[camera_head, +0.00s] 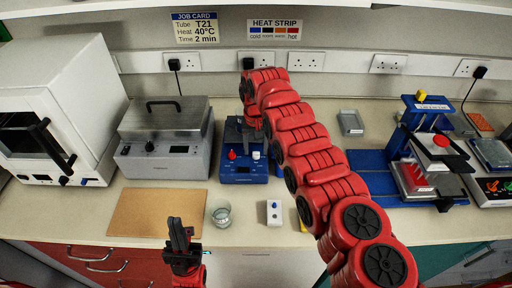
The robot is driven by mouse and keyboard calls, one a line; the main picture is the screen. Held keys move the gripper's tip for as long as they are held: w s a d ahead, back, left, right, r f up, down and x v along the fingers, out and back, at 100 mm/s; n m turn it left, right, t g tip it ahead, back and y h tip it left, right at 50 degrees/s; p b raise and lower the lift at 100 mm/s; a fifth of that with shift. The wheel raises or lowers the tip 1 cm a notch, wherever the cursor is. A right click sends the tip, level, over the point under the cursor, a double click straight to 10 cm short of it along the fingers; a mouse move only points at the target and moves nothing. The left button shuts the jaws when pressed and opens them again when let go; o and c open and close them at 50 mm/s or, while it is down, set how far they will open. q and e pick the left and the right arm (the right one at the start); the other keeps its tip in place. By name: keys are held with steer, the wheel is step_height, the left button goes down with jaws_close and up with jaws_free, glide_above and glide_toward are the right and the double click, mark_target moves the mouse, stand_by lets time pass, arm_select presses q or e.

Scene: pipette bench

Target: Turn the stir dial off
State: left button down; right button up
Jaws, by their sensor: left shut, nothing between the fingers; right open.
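A blue bench device (243,174) with a small dark display stands against the back of the bench, left of centre. Its front carries a red knob (232,154) and a white knob (256,155). The labels are too small to read, so I cannot tell which is the stir dial or how it is set. My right arm reaches across the bench, and its gripper (252,126) points down over the device, above and behind the knobs. Its fingertips are hard to make out. My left gripper (179,236) is shut and empty, pointing up near the bench's front edge, away from the device.
A grey lidded bath (165,150) stands close left of the device, with a white cabinet beyond. A brown board (157,213), glass beaker (222,215) and small white block (274,212) lie in front. A blue stand (424,120) stands right of my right arm.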

steer(key=shift+f, duration=0.35)
jaws_close()
